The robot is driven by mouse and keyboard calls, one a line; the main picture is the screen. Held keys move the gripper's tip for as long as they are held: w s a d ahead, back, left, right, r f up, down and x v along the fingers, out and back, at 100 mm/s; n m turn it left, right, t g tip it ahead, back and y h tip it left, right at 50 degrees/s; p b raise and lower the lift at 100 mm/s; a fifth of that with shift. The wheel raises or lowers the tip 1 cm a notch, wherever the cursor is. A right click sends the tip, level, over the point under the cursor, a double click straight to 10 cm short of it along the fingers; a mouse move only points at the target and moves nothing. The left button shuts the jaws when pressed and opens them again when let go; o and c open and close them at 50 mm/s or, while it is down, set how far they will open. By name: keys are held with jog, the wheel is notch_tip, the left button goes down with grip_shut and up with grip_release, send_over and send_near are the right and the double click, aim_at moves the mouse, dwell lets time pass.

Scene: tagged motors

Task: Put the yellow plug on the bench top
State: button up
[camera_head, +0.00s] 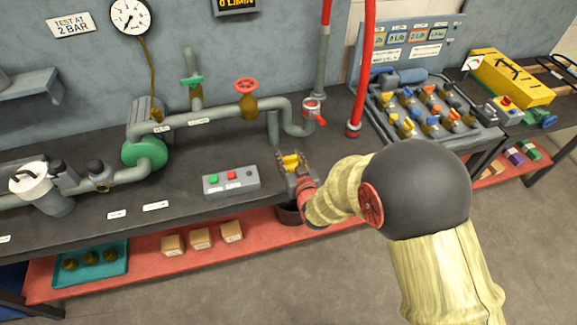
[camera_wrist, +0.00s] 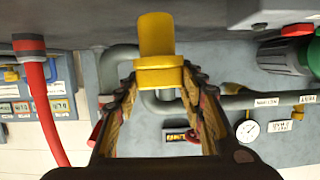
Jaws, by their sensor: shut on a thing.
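The yellow plug (camera_wrist: 157,50) is held between the two fingers of my gripper (camera_wrist: 160,85) in the wrist view, with its narrower end pointing to the top of the picture. In the head view the plug (camera_head: 291,160) shows as a small yellow shape at the fingertips of my gripper (camera_head: 290,167). My gripper is shut on it, over or near the front part of the dark bench top (camera_head: 190,182). I cannot tell whether the plug touches the bench.
A grey button box (camera_head: 231,181) stands left of my gripper. Grey pipes (camera_head: 215,115) with a red valve wheel (camera_head: 246,86) run behind. Bare bench lies around the white labels.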

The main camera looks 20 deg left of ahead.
aim_at(290, 166)
jog(key=shift+w+a+f, duration=0.25)
jog(key=shift+f, duration=0.15)
jog(key=shift+f+b, duration=0.8)
jog(key=shift+f, duration=0.7)
jog(key=shift+f, duration=0.15)
jog(key=o, duration=1.2)
